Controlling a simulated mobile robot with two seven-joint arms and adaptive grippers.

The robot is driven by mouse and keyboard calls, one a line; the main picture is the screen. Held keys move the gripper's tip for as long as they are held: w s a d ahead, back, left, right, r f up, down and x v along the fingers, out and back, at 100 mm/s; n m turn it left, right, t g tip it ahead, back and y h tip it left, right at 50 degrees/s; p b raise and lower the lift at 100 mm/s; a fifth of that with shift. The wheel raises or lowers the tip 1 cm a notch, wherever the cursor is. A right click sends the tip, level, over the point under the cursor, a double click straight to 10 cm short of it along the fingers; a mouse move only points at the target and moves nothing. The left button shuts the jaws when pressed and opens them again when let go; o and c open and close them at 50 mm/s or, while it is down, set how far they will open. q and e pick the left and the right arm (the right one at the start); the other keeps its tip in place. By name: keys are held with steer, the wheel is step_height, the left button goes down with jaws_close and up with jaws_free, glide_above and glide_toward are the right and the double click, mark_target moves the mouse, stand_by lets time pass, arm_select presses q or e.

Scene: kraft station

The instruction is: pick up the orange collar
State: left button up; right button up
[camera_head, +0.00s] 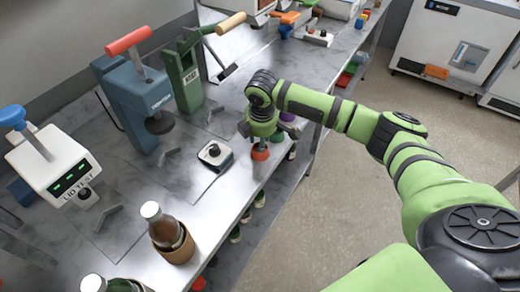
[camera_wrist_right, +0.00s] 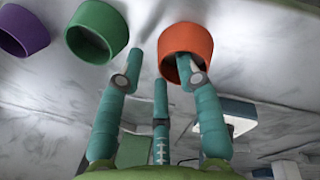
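The orange collar (camera_head: 260,154) stands on the metal counter near its front edge, just below my right gripper (camera_head: 262,132). In the right wrist view the orange collar (camera_wrist_right: 188,36) is a short open ring at the upper middle right. My right gripper (camera_wrist_right: 158,68) has its green fingers spread with nothing held between them. The right finger's tip overlaps the collar's opening; whether it is inside or only in front I cannot tell. The other fingers are left of the collar. My left gripper is not in view.
A green collar (camera_wrist_right: 95,32) and a purple collar (camera_wrist_right: 22,30) stand left of the orange one. A small scale-like device (camera_head: 215,155) sits nearby on the counter. A bottle in a brown sleeve (camera_head: 166,232) and presses (camera_head: 140,100) stand to the left.

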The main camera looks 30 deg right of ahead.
jaws_close()
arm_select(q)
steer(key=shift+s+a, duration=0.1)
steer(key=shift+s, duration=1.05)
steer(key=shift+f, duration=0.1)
